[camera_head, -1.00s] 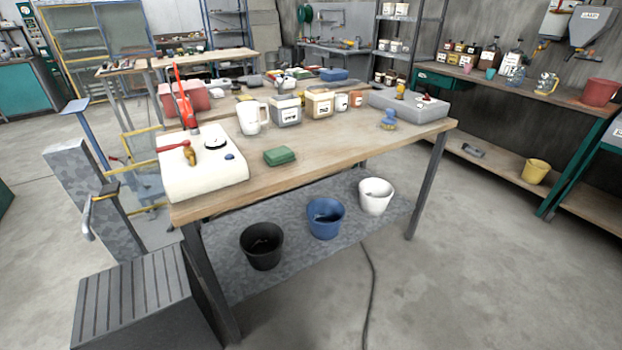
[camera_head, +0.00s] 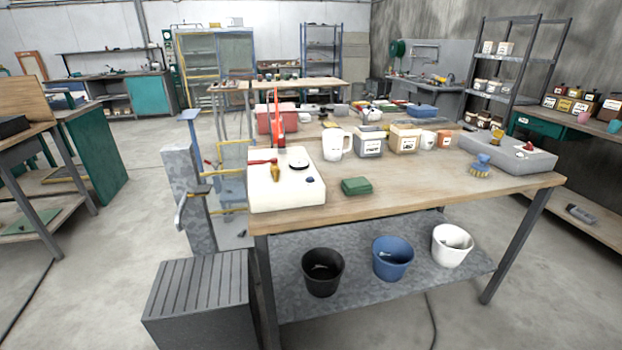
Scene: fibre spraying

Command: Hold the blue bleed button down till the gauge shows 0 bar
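A cream-white box unit (camera_head: 286,195) sits at the left front corner of the wooden workbench. The gauge face is too small to read. Nothing touches the blue button. Neither of my grippers shows in the head view.
Open floor lies further left.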

